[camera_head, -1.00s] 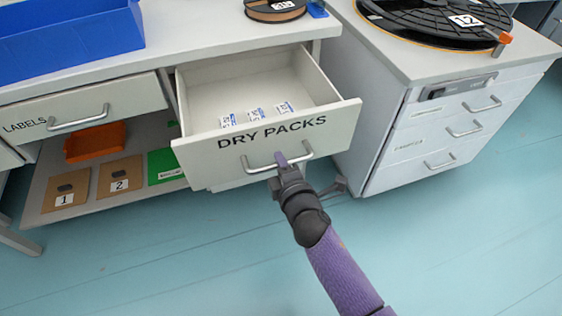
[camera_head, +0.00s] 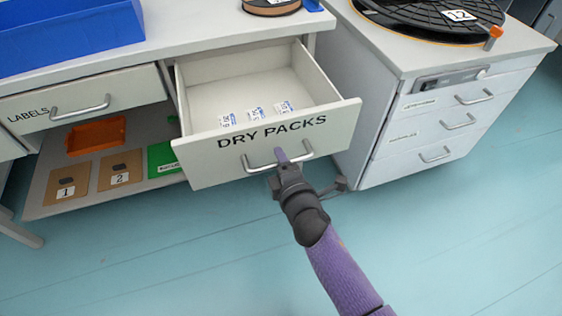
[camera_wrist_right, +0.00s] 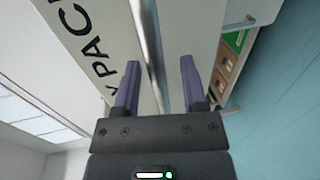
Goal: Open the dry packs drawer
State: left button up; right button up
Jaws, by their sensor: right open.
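The dry packs drawer (camera_head: 226,165) stands far out of the desk, with several small white packs (camera_head: 256,113) lying inside. Its bar handle (camera_head: 262,169) is on the front panel, below the printed words. My right gripper (camera_head: 281,158) is at this handle. In the right wrist view the handle bar (camera_wrist_right: 148,42) runs between the two purple fingers of the right gripper (camera_wrist_right: 160,78), which are apart with gaps beside the bar. My left gripper is not in view.
The labels drawer (camera_head: 130,92) is closed at left. Below it a shelf holds an orange tray (camera_head: 96,136) and numbered brown cards (camera_head: 120,170). A grey cabinet (camera_head: 350,110) with a black reel (camera_head: 425,18) stands close at right. The teal floor in front is clear.

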jog(key=shift+s+r, duration=0.1)
pick_arm(q)
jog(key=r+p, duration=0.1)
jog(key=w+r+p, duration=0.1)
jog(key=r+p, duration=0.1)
jog(key=p, duration=0.1)
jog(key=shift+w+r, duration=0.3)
pick_arm(e)
jog(key=v, duration=0.9)
jog(key=shift+s+d, duration=0.15)
jog(key=shift+s, duration=0.15)
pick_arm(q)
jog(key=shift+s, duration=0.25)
